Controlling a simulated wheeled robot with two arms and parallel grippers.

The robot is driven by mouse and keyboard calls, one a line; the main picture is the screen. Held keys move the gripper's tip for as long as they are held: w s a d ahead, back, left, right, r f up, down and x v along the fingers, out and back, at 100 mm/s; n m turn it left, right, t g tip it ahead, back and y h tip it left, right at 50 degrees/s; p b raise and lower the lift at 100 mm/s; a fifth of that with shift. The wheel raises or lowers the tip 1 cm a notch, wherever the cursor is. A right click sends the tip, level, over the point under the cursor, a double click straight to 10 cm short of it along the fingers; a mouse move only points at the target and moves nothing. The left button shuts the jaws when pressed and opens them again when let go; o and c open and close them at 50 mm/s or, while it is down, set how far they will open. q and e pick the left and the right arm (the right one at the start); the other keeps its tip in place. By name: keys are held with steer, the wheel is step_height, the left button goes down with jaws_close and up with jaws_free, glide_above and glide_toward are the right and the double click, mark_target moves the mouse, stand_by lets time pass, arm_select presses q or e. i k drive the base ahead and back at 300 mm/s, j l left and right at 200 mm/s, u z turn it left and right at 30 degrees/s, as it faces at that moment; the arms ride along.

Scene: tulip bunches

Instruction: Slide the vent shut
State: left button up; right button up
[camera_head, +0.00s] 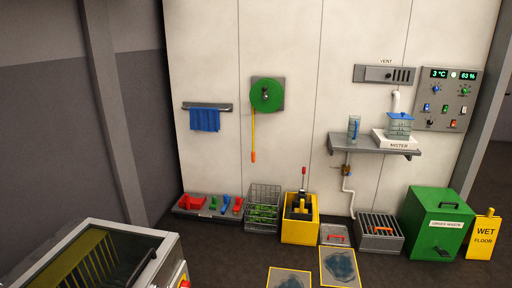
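The vent (385,75) is a grey panel on the upper right of the white wall, under a label reading VENT. Dark slots show on its right half and a plainer plate on its left, so it looks at least partly open. A small knob or tab seems to sit near its middle, too small to make out. Neither of my grippers is in view.
Below the vent, a wall shelf (345,145) holds a mister (399,128) and a clear jug (353,128). A control panel (448,98) is to its right. On the floor stand a yellow bucket (300,232), a green bin (437,212) and a wet-floor sign (484,240). A machine (165,245) is at the lower left.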

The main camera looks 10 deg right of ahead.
mark_target(372, 74)
steer(key=i+l+z, duration=0.1)
steer(key=i+z, duration=0.2)
steer(key=i, duration=0.35)
steer(key=i+z, duration=0.3)
steer(key=i, duration=0.35)
steer(key=i+j+z, duration=0.3)
steer(key=i, duration=0.4)
steer(key=l, duration=0.1)
